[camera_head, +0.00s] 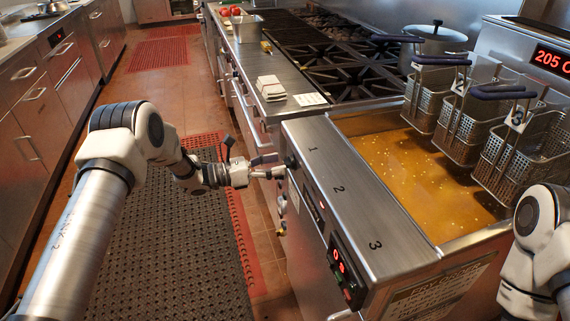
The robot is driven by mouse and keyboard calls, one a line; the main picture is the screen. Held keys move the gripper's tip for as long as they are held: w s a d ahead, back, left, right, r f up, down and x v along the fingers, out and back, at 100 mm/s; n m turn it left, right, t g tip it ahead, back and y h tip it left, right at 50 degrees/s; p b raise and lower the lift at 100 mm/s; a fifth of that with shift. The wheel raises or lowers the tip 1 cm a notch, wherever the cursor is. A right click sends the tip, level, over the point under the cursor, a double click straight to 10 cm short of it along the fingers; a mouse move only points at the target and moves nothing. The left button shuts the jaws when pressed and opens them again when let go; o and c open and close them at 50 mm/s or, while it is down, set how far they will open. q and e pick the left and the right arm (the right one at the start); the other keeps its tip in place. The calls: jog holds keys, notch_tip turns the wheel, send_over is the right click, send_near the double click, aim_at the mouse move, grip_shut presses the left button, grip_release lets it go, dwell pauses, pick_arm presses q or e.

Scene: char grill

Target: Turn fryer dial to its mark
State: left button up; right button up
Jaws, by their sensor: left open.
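The fryer (362,200) is a steel unit at the right with the numbers 1, 2 and 3 on its top ledge. A dark round dial (291,162) shows at the far end of its front panel, near number 1. Its mark is too small to make out. My left gripper (275,166) is open just in front of this dial, fingers pointing toward the panel. I cannot tell whether the fingers touch the dial. My right arm shows at the right edge, with its gripper out of frame.
Several wire baskets (470,112) hang over the oil (410,180). A red-lit control (345,272) sits on the near front panel. Behind are burners (345,75), a pot (438,42) and a white stack (271,88). The aisle floor mat (175,255) is clear.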

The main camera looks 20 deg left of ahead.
aim_at(289, 163)
pick_arm(q)
jog(key=shift+x, duration=1.15)
jog(key=c, duration=1.1)
